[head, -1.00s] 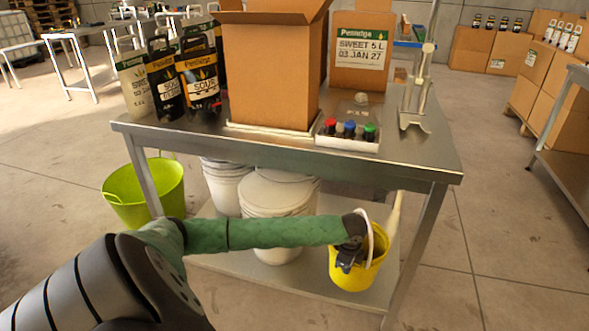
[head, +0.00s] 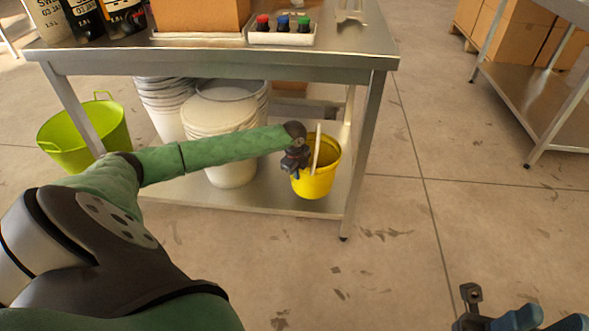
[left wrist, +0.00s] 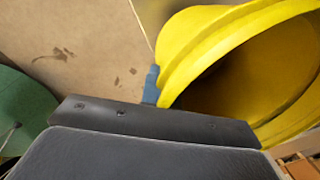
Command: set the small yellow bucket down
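The small yellow bucket (head: 317,182) is upright over the right front part of the table's lower shelf (head: 262,197). I cannot tell whether its base touches the shelf. Its white handle (head: 316,150) stands up. My left gripper (head: 297,162) is at the bucket's left rim. In the left wrist view a blue fingertip (left wrist: 151,85) meets the rim of the yellow bucket (left wrist: 190,50), and the gripper looks shut on it; the other finger is hidden. My right gripper (head: 548,318) is low at the right, empty, with its blue fingers apart, partly cut off.
Stacked white buckets (head: 222,135) stand left of the yellow one on the shelf. A table leg (head: 362,150) is close on its right. A lime-green tub (head: 85,135) stands on the floor at the left. The tabletop holds a carton and a tray of coloured caps (head: 282,38). Floor at right is clear.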

